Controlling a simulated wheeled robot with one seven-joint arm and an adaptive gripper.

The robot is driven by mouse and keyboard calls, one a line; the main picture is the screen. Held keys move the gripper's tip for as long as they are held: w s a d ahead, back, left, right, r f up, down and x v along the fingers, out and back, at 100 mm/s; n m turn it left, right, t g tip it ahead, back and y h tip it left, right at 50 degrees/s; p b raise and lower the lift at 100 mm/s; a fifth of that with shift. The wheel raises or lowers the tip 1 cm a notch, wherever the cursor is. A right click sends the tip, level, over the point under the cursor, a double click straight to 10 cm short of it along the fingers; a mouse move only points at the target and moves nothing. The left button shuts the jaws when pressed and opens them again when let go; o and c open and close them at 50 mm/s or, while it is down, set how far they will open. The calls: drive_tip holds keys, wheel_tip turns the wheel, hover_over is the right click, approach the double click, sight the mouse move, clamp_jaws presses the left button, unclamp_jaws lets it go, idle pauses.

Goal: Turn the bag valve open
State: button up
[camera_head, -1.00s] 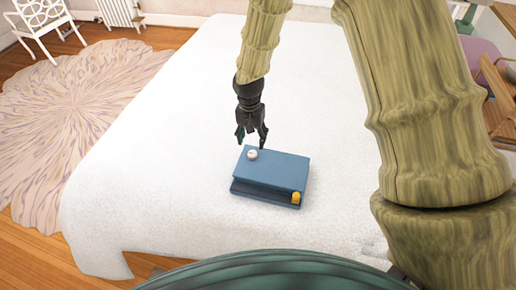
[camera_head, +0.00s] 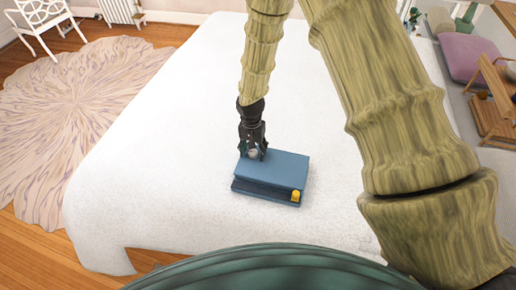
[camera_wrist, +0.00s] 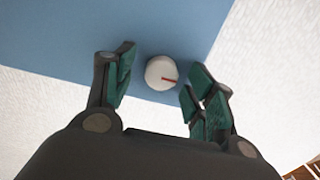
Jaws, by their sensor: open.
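The blue bag (camera_head: 276,168) lies on the white bed, a flat box-like shape. Its valve is a small round white knob (camera_wrist: 161,72) with a red mark, on the bag's top face near one edge. In the head view the valve (camera_head: 253,154) is partly covered by my gripper. My gripper (camera_head: 252,152) is over that corner of the bag. In the wrist view its green-padded fingers (camera_wrist: 157,85) are spread, one on each side of the valve, with gaps between. I cannot tell how high the fingertips are above the bag.
A yellow piece (camera_head: 295,195) sits at the bag's front right corner. The white bed (camera_head: 165,150) is clear around the bag. A round rug (camera_head: 75,105) and white chair (camera_head: 45,22) are at left; a purple cushion (camera_head: 472,60) and wooden furniture (camera_head: 497,115) are at right.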

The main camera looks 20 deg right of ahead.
drive_tip(key=c, duration=1.1)
drive_tip(key=shift+o, duration=0.2)
drive_tip(key=shift+n, duration=0.4)
drive_tip(key=n, duration=0.3)
drive_tip(key=shift+n, duration=0.3)
drive_tip(key=n, duration=0.4)
drive_tip(key=shift+n, duration=0.3)
drive_tip(key=n, duration=0.4)
drive_tip(key=shift+n, duration=2.5)
